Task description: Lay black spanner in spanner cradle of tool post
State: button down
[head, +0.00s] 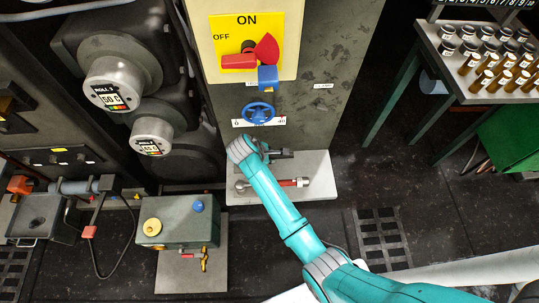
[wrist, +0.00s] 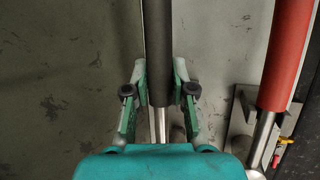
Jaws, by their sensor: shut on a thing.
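In the wrist view my gripper (wrist: 160,88) is shut on the black spanner (wrist: 157,45), with one finger on each side of its black handle. The bare metal shank (wrist: 159,125) runs down towards my palm. A red-handled tool (wrist: 287,55) lies to the right, roughly parallel and apart from my fingers. In the head view my wrist hides most of the gripper, and the black spanner cannot be made out clearly.
In the head view the red-handled tool (head: 288,183) lies on a pale grey plinth (head: 318,170). A grey panel (head: 325,75) with a blue handwheel (head: 258,113) and a red switch (head: 240,60) rises behind. A green box (head: 178,222) stands front left.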

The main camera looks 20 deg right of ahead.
jog(key=shift+f, duration=1.15)
dwell(0.4)
jog(key=shift+c, duration=1.2)
grip_release()
jog(key=v, duration=0.8)
dwell(0.9)
dwell(0.5)
